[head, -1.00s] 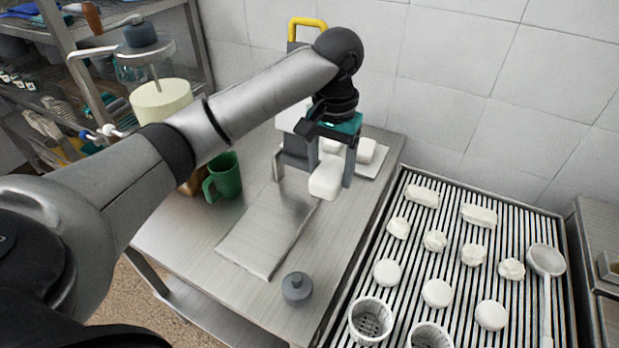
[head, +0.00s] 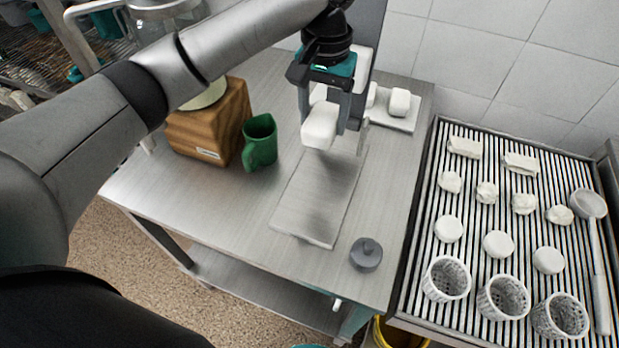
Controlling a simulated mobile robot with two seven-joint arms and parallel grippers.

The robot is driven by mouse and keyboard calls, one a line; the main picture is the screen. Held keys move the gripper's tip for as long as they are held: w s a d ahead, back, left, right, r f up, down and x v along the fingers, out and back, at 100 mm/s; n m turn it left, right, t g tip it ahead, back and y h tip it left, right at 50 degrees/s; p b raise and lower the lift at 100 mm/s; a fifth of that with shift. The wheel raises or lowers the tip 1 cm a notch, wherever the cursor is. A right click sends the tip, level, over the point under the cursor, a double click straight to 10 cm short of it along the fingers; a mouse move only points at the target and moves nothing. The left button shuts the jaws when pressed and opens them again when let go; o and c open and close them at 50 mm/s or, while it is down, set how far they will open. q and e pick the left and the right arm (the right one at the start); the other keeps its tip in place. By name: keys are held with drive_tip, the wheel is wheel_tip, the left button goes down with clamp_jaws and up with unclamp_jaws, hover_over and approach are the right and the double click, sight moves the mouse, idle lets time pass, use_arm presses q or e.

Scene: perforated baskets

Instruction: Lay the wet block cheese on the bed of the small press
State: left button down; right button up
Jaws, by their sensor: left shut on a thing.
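My left gripper (head: 323,117) is shut on a white block of cheese (head: 319,128). It holds the block in the air over the back end of a flat grey metal plate (head: 318,202), which looks like the bed of the small press. The plate lies bare on the steel table. A grey upright (head: 366,45), likely part of the press, stands behind the gripper and is partly hidden by it. My right gripper is not in view.
A green mug (head: 260,143) and a wooden box (head: 212,125) stand left of the plate. A grey knobbed weight (head: 366,254) sits near its front right. White blocks lie on a tray (head: 408,123) behind. A slatted rack (head: 470,205) with cheeses and perforated baskets is right.

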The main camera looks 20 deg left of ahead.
use_arm(q)
wheel_tip(320, 180, down, 13)
drive_tip(key=shift+r+b, duration=0.15)
drive_tip(key=shift+b, duration=0.8)
wheel_tip(320, 180, down, 5)
drive_tip(key=shift+f+b, duration=0.1)
drive_tip(key=shift+b, duration=0.45)
unclamp_jaws()
wheel_tip(320, 180, up, 12)
drive_tip(key=shift+r+p, duration=0.15)
drive_tip(key=shift+p, duration=1.05)
